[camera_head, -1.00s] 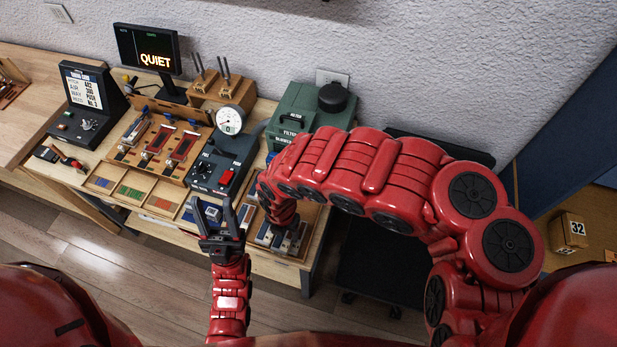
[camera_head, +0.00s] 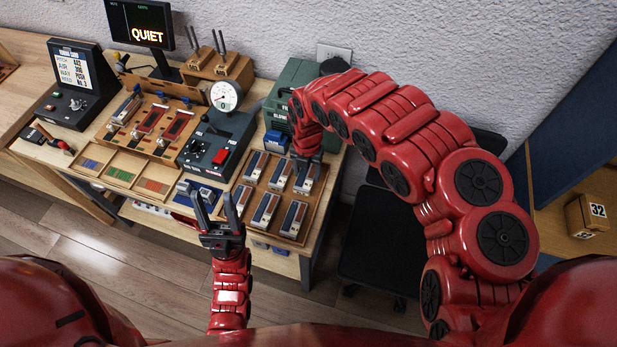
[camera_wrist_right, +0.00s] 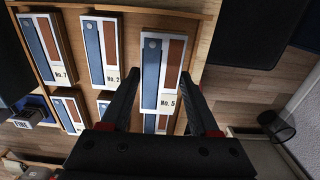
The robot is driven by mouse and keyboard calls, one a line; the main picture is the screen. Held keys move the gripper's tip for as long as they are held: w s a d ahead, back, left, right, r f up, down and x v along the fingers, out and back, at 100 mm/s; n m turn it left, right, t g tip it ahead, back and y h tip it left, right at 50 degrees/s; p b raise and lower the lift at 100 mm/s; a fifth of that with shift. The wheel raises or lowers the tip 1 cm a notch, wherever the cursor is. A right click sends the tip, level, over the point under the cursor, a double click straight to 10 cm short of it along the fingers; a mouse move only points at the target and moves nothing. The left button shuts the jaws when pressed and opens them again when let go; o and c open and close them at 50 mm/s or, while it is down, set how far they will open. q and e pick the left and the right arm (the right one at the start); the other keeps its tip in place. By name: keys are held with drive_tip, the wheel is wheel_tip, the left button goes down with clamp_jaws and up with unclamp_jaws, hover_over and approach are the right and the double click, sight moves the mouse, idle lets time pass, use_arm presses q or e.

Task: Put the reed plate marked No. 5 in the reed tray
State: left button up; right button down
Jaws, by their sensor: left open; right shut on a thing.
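The reed plate marked No. 5 (camera_wrist_right: 164,72), with a blue strip and a brown strip on a pale body, is between the fingers of my right gripper (camera_wrist_right: 162,95). In the head view my right gripper (camera_head: 305,158) is shut on it at the back right of a wooden tray (camera_head: 312,231). I cannot tell whether the plate touches the tray floor. Plates No. 7 (camera_wrist_right: 42,48) and No. 2 (camera_wrist_right: 101,50) lie beside it. No label marks which tray is the reed tray. My left gripper (camera_head: 214,202) is open and empty at the bench front.
A black control box with a gauge (camera_head: 224,97) stands left of the tray. Small coloured compartments (camera_head: 121,174) and a wooden work board (camera_head: 150,125) lie further left. A green filter box (camera_head: 290,88) stands behind. A dark stool (camera_head: 380,240) is off the right bench edge.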

sight(308, 172)
drive_tip(key=shift+w+d+f+p, duration=0.15)
drive_tip(key=shift+f+p, duration=0.1)
drive_tip(key=shift+f, duration=0.3)
drive_tip(key=shift+w+f+p, duration=0.1)
drive_tip(key=shift+f+p, duration=0.15)
drive_tip(key=shift+f, duration=0.9)
drive_tip(key=shift+w+d+f, duration=0.1)
drive_tip(key=shift+f, duration=0.05)
drive_tip(key=shift+c, duration=2.1)
unclamp_jaws()
drive_tip(key=shift+f, duration=0.1)
